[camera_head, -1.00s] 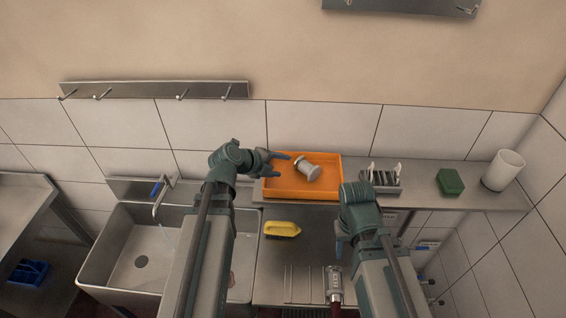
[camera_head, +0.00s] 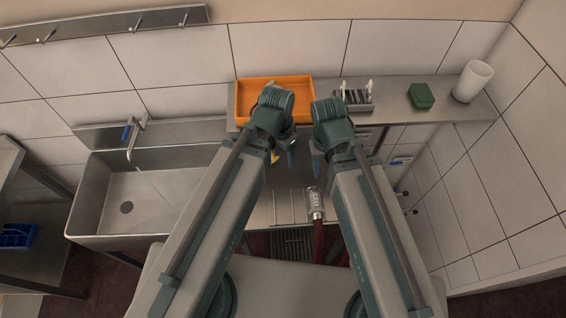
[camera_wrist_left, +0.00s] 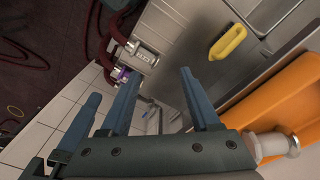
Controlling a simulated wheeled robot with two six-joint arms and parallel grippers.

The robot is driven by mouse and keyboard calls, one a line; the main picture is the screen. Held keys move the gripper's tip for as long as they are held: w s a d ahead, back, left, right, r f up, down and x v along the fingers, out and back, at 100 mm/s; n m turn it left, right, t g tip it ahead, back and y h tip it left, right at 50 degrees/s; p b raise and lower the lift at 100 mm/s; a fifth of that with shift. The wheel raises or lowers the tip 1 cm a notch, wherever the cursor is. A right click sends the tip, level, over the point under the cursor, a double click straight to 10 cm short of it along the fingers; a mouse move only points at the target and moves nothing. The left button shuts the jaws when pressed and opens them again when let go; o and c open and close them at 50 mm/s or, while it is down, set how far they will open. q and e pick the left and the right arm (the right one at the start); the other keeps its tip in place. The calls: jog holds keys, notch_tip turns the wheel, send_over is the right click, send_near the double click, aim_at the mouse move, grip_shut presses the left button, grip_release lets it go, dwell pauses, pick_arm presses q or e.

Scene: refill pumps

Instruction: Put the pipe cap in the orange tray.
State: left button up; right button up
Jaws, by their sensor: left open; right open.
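The orange tray (camera_head: 242,103) stands on the back shelf. In the left wrist view its orange wall (camera_wrist_left: 262,110) fills the right side. A silver, flanged piece that looks like the pipe cap (camera_wrist_left: 272,146) shows against the tray there, partly behind my gripper body. My left wrist hides it in the head view. My left gripper (camera_head: 290,152) is open and points down in front of the tray. Its two fingers (camera_wrist_left: 158,78) have nothing between them. My right gripper (camera_head: 320,165) is close beside it on the right, open; its fingertips are only partly visible.
A yellow brush (camera_wrist_left: 228,42) lies on the counter. A metal coupling on a red hose (camera_head: 315,205) is below the grippers. A rack (camera_head: 357,98), green sponge (camera_head: 421,96) and white cup (camera_head: 473,82) stand along the shelf. The sink (camera_head: 150,200) is left.

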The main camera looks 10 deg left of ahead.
pick_arm(q)
jog(key=shift+s+n+g+y, duration=0.2)
jog(key=shift+s+n+y, duration=0.3)
jog(key=shift+s+n, duration=0.45)
jog(key=shift+s+n+g+y, duration=0.2)
jog(key=shift+s+n+y, duration=0.35)
jog(key=shift+n, duration=0.7)
notch_tip(320, 180, down, 23)
jog(key=b, duration=2.3)
